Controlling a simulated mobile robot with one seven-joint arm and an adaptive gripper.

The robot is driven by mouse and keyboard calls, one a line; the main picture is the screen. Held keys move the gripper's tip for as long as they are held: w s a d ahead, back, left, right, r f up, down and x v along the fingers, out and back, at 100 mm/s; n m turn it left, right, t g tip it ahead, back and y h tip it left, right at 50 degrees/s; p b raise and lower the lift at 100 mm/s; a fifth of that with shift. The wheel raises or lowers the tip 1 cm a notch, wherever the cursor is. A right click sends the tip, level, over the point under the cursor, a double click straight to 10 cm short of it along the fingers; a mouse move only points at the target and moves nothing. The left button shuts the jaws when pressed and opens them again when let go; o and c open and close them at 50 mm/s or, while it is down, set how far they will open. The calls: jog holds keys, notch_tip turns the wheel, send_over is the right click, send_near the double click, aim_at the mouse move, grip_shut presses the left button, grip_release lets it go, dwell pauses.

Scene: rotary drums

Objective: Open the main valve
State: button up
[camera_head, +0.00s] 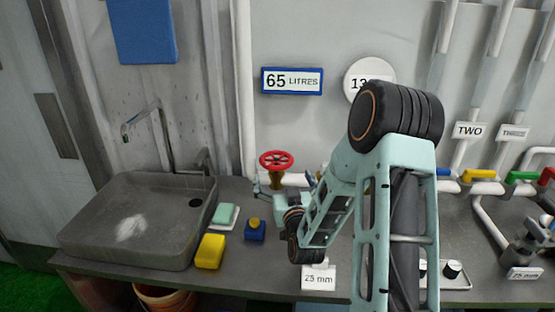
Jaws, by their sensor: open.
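The red handwheel valve (276,160) sits on a brass body where a white pipe meets the wall, behind the counter. I take it as the main valve; no label on it shows. My gripper (259,184) is open just below and to the left of the wheel, close to the brass body. Whether it touches the valve cannot be told. My arm reaches in from the right and hides part of the pipe to the right of the valve.
A grey sink (90,228) with a tap stands left. Coloured lever valves, including a yellow one (480,175), line the pipe at right.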

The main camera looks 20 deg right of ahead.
aim_at(277, 160)
jog(key=w, duration=0.3)
jog(key=w+p, duration=0.1)
jog(key=w, duration=0.2)
jog(key=w+p, duration=0.1)
jog(key=w, duration=0.2)
jog(key=shift+d, duration=0.4)
jog(key=shift+c, duration=0.6)
jog(key=c, duration=1)
